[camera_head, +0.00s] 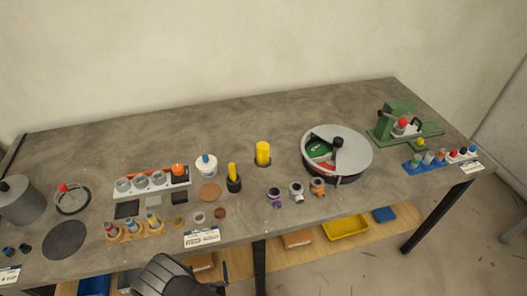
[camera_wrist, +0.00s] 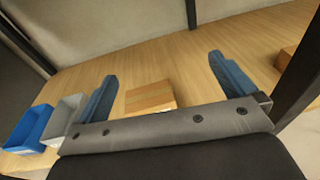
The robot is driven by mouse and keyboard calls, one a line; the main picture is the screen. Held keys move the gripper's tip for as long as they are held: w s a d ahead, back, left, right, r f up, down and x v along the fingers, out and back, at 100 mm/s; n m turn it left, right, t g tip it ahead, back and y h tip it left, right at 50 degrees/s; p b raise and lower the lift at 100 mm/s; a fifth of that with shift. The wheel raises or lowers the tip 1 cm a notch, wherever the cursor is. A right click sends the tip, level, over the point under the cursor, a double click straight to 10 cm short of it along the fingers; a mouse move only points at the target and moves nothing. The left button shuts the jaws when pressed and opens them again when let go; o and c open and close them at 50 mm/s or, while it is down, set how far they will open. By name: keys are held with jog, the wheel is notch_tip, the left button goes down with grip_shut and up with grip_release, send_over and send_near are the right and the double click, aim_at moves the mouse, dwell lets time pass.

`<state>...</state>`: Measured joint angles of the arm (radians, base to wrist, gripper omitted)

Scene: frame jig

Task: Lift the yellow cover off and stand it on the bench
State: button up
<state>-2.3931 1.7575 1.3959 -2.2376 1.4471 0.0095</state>
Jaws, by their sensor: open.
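A wide yellow cylinder (camera_head: 263,153) stands upright on a dark round base on the bench (camera_head: 290,100), in the middle of the head view. A thinner yellow piece (camera_head: 232,171) stands in a black round holder to its left. I cannot tell for sure which of the two is the yellow cover; the wide one looks more like it. My gripper shows in the wrist view (camera_wrist: 162,68) with its two blue fingers wide apart and nothing between them. It is at the bench's front edge, apart from both yellow pieces, and faces the lower shelf.
A round grey tray with a cut-out lid (camera_head: 353,140) stands right of the wide cylinder. A white pot (camera_head: 206,165) and small coloured parts (camera_head: 317,187) sit nearby. A cardboard box (camera_wrist: 150,96) and a blue bin (camera_wrist: 28,128) are on the lower shelf. The bench's back is clear.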

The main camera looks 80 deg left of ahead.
jog(key=c, duration=0.7)
